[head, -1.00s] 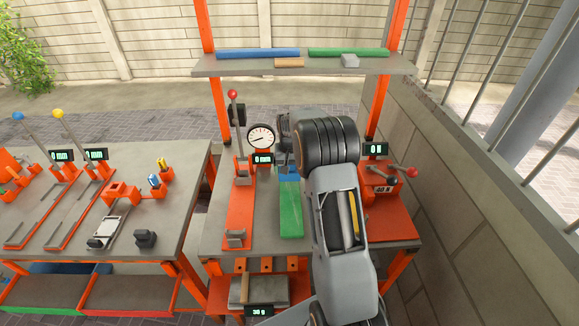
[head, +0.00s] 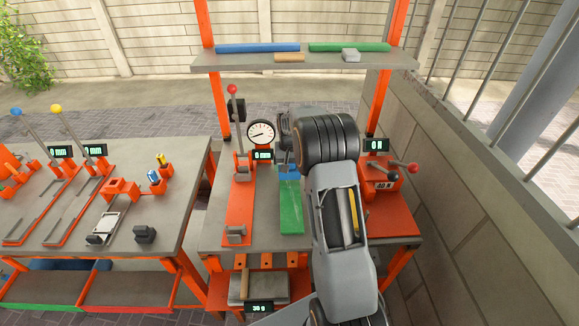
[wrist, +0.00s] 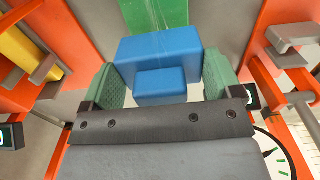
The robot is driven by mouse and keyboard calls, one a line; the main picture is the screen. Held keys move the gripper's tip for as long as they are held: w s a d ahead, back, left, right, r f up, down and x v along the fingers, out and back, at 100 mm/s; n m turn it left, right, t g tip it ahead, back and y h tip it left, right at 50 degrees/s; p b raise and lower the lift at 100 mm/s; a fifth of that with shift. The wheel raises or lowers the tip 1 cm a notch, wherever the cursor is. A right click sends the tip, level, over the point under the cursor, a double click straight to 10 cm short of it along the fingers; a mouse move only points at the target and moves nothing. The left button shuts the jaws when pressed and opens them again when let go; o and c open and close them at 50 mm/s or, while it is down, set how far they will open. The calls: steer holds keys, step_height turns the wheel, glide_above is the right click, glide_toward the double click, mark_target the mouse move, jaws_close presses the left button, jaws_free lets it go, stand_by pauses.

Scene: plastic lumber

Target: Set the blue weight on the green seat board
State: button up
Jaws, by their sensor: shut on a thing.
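The blue weight (wrist: 160,62) is a block with a smaller raised block on it. My gripper (wrist: 158,85) is shut on it, with a green pad on each side in the wrist view. In the head view the blue weight (head: 289,169) shows as a small patch beside my arm, at the far end of the green seat board (head: 291,212). The green board (wrist: 155,13) also shows just beyond the weight in the wrist view. Whether the weight touches the board or hangs above it I cannot tell. My arm hides part of the bench and the gripper's fingers in the head view.
A dial gauge (head: 261,133) stands behind the board. An orange lever fixture (head: 240,205) is to its left and an orange press (head: 387,185) to its right. A shelf (head: 300,63) with blue and green bars is above. A wall stands at the right.

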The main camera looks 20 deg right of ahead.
steer(key=shift+f+b, duration=0.8)
steer(key=shift+f, duration=0.35)
stand_by(0.4)
steer(key=o, duration=1.5)
steer(key=shift+o, duration=0.8)
steer(key=shift+s+f, duration=0.1)
steer(key=shift+f, duration=0.15)
steer(key=shift+r, duration=0.1)
steer(key=shift+r+p, duration=2.3)
steer(key=shift+r, duration=1.25)
